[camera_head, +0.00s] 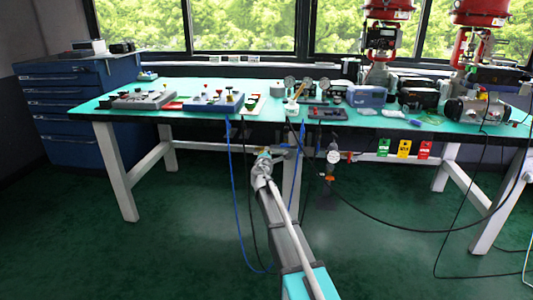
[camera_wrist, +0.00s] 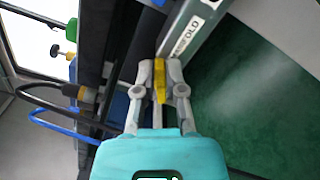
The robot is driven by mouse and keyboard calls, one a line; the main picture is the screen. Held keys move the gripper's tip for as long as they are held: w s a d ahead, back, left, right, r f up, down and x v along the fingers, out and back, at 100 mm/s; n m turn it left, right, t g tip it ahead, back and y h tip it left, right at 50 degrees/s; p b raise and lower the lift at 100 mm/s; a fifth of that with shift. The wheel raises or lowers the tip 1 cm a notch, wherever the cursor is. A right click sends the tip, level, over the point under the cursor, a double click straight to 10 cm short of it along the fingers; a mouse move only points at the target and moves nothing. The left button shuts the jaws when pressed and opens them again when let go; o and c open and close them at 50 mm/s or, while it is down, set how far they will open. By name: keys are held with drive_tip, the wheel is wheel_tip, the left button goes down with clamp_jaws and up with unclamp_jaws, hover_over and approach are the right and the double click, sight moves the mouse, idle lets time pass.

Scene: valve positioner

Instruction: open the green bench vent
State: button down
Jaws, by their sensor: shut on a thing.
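In the wrist view, my gripper (camera_wrist: 160,72) is shut on a yellow lever (camera_wrist: 160,82), which sits between the two fingertips beside a grey bar labelled manifold (camera_wrist: 196,28). A green knob (camera_wrist: 61,27) shows at the upper left of that view, apart from my gripper. I cannot tell whether this knob is the green bench vent. In the head view, my gripper (camera_head: 274,152) is at the front of the bench, below its top edge. The lever is too small to make out there.
The teal bench top (camera_head: 340,128) carries instruments and knobs. Blue (camera_head: 232,175) and black hoses hang in front near my arm. A round gauge (camera_head: 333,157) and green, yellow and red tags (camera_head: 404,149) hang to the right. The green floor (camera_head: 180,240) at left is clear.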

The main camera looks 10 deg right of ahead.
drive_tip(key=m, duration=0.3)
drive_tip(key=f+m, duration=0.1)
drive_tip(key=m, duration=0.1)
drive_tip(key=shift+m+b, duration=0.4)
drive_tip(key=c, duration=0.7)
unclamp_jaws()
drive_tip(key=shift+d, duration=0.1)
drive_tip(key=shift+s, duration=0.15)
drive_tip(key=v, duration=1.2)
